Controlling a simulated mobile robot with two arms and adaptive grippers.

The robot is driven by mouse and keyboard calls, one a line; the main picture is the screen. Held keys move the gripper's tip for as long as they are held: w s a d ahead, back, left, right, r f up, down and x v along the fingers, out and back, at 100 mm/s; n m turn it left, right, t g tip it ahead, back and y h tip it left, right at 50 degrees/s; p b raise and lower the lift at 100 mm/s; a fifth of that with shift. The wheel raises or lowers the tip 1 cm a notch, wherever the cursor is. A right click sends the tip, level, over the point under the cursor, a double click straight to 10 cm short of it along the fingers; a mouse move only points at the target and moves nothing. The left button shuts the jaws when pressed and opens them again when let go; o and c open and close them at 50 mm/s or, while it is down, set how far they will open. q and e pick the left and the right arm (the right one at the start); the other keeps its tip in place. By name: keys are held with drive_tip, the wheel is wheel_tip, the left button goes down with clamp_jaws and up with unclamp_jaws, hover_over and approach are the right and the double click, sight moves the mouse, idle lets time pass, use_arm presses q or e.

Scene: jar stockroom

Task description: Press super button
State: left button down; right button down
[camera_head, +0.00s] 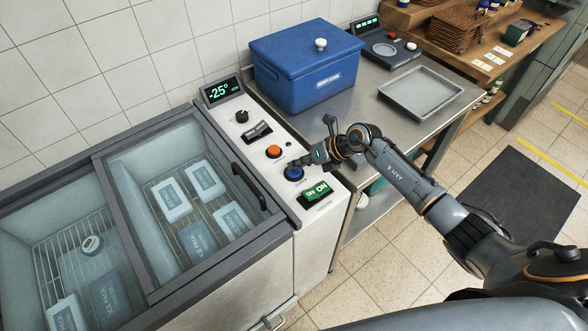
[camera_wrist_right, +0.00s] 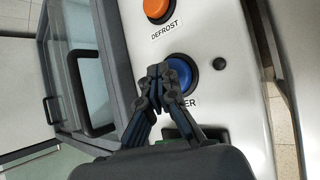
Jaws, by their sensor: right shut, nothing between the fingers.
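The blue button (camera_head: 293,175) sits on the white control panel of the chest freezer, between the orange button and the green ON switch. In the right wrist view the blue button (camera_wrist_right: 184,75) has a label partly hidden by my fingers; only "ER" shows. My right gripper (camera_head: 293,164) is shut and empty, its fingertips at the blue button. In the wrist view the right gripper (camera_wrist_right: 158,70) overlaps the left part of the button. I cannot tell whether the tips touch it. My left gripper is not in view.
The orange DEFROST button (camera_wrist_right: 157,9), a black knob (camera_head: 242,116) and a green lit ON switch (camera_head: 315,190) share the panel. A display (camera_head: 222,90) reads -25°. The glass-lidded freezer (camera_head: 140,285) holds ice packs. A blue box (camera_head: 305,75) and a grey tray (camera_head: 420,94) stand behind.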

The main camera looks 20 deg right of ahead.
sight(297, 171)
drive_tip(key=shift+f, duration=0.3)
drive_tip(key=shift+r, duration=0.1)
drive_tip(key=shift+r+p, duration=0.7)
drive_tip(key=shift+r, duration=0.2)
drive_tip(key=shift+r, duration=0.15)
wheel_tip(297, 171, up, 5)
drive_tip(key=p, duration=0.4)
idle(0.6)
